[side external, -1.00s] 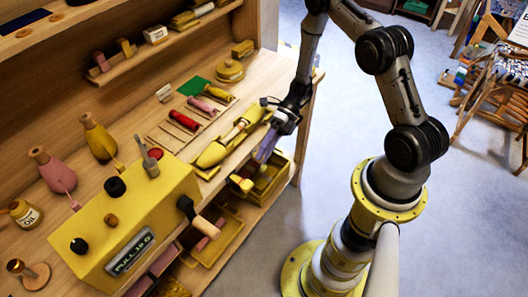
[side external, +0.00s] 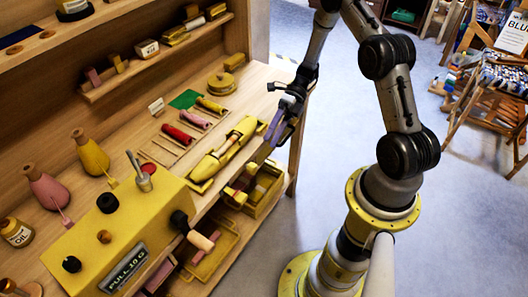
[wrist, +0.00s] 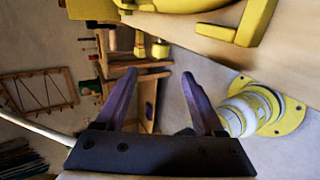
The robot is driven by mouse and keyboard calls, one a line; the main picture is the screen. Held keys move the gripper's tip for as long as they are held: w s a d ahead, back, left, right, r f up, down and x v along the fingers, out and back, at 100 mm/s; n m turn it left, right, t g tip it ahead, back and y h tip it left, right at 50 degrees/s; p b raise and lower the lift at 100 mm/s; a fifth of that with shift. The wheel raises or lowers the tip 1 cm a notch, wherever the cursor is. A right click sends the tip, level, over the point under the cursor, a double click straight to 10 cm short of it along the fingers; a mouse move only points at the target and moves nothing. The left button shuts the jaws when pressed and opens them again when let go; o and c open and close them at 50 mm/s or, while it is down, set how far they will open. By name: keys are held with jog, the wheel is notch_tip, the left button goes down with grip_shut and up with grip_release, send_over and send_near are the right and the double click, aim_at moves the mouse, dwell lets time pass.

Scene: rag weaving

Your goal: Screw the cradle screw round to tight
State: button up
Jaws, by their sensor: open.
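The yellow spindle-shaped shuttle (side external: 228,150) lies in its yellow cradle on the bench, near the front edge. My gripper (side external: 274,133) is open and empty, just right of the shuttle's far end and apart from it. In the wrist view my purple fingers (wrist: 160,75) are spread with nothing between them. A yellow cradle part (wrist: 225,32) shows at the top of that view, beyond the fingertips. I cannot make out the cradle screw for certain.
A yellow box machine (side external: 125,230) with a handled crank (side external: 197,238) stands at the near left. Colored rolls (side external: 178,135) lie behind the shuttle. A yellow bin (side external: 262,190) is under the bench edge.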

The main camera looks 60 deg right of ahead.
jog(key=shift+v, duration=2.05)
jog(key=n+t+y, duration=0.6)
jog(key=n+t, duration=0.1)
jog(key=n, duration=2.4)
send_near(254, 169)
jog(key=shift+h, duration=0.3)
jog(key=x, duration=0.6)
jog(key=f+x, duration=0.1)
jog(key=x, duration=0.2)
jog(key=shift+w+a+r, duration=0.1)
jog(key=shift+w, duration=0.35)
jog(key=shift+c, duration=0.2)
